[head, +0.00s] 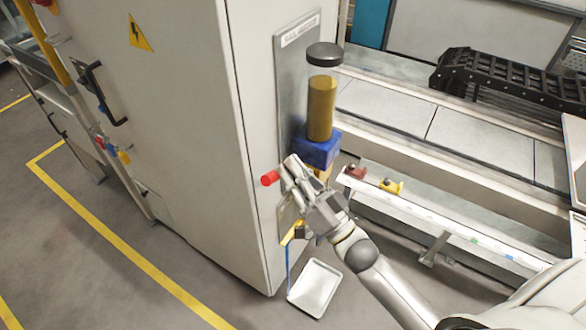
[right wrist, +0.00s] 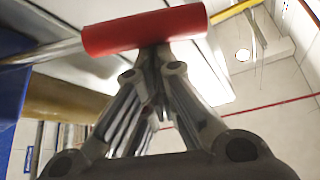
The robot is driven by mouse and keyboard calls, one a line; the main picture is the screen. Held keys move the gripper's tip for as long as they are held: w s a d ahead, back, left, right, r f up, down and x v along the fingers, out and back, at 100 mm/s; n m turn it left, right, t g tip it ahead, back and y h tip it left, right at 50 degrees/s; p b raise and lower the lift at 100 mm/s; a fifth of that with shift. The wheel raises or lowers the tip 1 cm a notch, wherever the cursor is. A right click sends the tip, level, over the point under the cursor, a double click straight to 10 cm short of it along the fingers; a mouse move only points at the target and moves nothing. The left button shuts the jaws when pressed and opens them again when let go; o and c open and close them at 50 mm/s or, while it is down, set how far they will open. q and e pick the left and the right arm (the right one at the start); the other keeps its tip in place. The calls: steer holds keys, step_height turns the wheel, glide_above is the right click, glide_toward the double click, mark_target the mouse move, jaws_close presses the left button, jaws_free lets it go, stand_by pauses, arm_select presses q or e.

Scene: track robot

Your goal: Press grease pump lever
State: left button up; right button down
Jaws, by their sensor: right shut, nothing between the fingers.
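The grease pump has a black cap (head: 325,54), an amber reservoir (head: 321,108) and a blue body (head: 318,150), mounted on a grey plate on the cabinet's side. Its lever has a red grip (head: 270,178) that shows just left of my right gripper's fingertips (head: 287,172). In the right wrist view the red grip (right wrist: 145,32) lies across the closed fingertips (right wrist: 160,58), with its metal rod (right wrist: 40,53) running left. The fingers are shut and empty, at the grip; I cannot tell if they touch it. The gripper hides part of the lever. My left gripper is out of view.
The large grey cabinet (head: 190,120) stands left of the pump. A white tray (head: 315,288) lies on the floor below. A rail (head: 450,228) with small coloured parts and a black cable chain (head: 510,82) are at right. Open floor lies at left.

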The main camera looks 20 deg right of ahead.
step_height(320, 180, down, 10)
steer(key=s+a+n+g+y+b, duration=0.1)
steer(key=a+n+g+y+b, duration=0.1)
steer(key=n+g+y+b, duration=0.2)
steer(key=shift+s+f+n+g+y+b, duration=0.35)
steer(key=shift+n+y+b, duration=1.25)
steer(key=shift+n+b, duration=2.25)
steer(key=shift+n+g+p, duration=0.25)
steer(key=shift+n+p, duration=0.4)
steer(key=shift+r, duration=0.1)
